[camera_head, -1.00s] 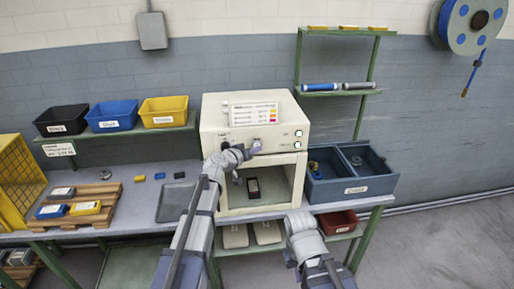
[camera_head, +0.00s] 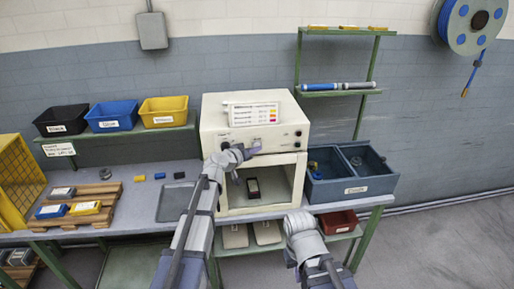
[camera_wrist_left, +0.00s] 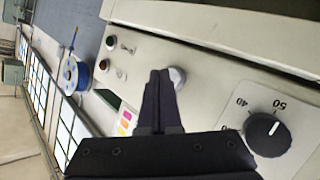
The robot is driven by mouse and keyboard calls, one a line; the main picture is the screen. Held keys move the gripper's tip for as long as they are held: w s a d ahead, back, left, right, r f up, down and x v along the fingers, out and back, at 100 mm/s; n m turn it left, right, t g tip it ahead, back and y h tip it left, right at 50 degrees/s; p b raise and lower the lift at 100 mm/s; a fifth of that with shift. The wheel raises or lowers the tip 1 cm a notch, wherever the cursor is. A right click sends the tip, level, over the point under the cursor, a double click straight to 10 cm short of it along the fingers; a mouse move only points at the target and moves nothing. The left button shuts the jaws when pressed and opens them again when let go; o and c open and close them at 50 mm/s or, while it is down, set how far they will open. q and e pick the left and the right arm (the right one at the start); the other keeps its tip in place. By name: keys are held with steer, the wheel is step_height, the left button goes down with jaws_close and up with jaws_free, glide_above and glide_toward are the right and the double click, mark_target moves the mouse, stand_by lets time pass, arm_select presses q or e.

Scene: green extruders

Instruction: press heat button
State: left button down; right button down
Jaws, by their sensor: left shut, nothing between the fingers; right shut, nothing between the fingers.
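The cream heater box (camera_head: 216,140) stands on the bench, with its control panel across the front. My left gripper (camera_head: 256,147) is at that panel, shut and empty. In the left wrist view its fingertips (camera_wrist_left: 160,74) are right beside a pale round button (camera_wrist_left: 177,77); I cannot tell whether they touch. A black dial (camera_wrist_left: 267,133) with numbers is to the right. No label saying heat is readable. My right arm (camera_head: 303,235) is low in front of the bench; its fingers cannot be made out.
A dark part (camera_head: 253,188) sits in the open chamber under the panel. A blue-grey bin (camera_head: 350,190) stands close on the right. A grey tray (camera_head: 172,205) and a wooden pallet (camera_head: 112,190) lie left.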

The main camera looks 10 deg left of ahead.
arm_select(q)
steer(key=shift+s, duration=0.1)
steer(key=s, duration=0.2)
steer(key=s+d, duration=0.1)
steer(key=s, duration=0.2)
steer(key=shift+s+d, duration=0.35)
steer(key=s+d+f+m+g+b, duration=0.1)
steer(key=s+d+f+m+g, duration=0.1)
steer(key=s+d+f+g, duration=0.45)
steer(key=s+d+f+m+g+b, duration=0.1)
steer(key=s+d+f+m, duration=0.1)
steer(key=s+d+f, duration=0.5)
steer(key=s+a+f+g+y, duration=0.2)
steer(key=s+a+g+y, duration=0.1)
steer(key=s, duration=0.6)
steer(key=s+a+f+g+y+b, duration=0.1)
steer(key=s+a+f+g+y, duration=0.2)
steer(key=s, duration=0.7)
steer(key=a+y, duration=0.2)
steer(key=a, duration=0.1)
steer(key=shift+s+a, duration=0.1)
